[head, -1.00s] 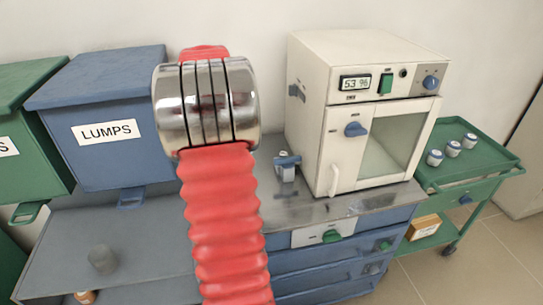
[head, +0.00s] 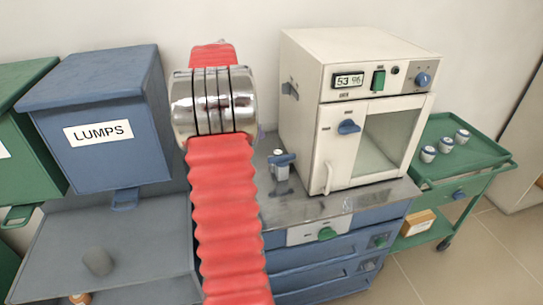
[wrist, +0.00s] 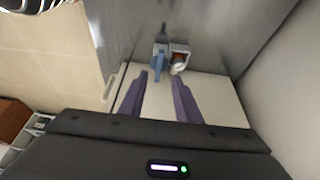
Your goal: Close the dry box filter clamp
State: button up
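In the wrist view, a blue lever (wrist: 159,62) stands beside a pale square housing (wrist: 180,52) with a brown inside, at the edge of a white surface (wrist: 215,92). I cannot tell for sure whether the lever is open or closed. My gripper (wrist: 162,84) has two purple fingers apart, with nothing between them, pointing toward the lever and housing. The head view does not show the fingers.
A blue-levered piece (head: 280,163) stands on the metal bench (head: 325,205), left of the dry box. A blue LUMPS bin (head: 100,100) is at left. A green cart (head: 437,132) with white-and-blue jars is at right. The wall is close behind.

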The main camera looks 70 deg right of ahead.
aim_at(274, 158)
jog(key=x, duration=1.3)
jog(key=shift+f, duration=0.3)
jog(key=shift+c, duration=0.3)
grip_shut()
jog(key=shift+a, duration=0.2)
jog(key=shift+d, duration=0.1)
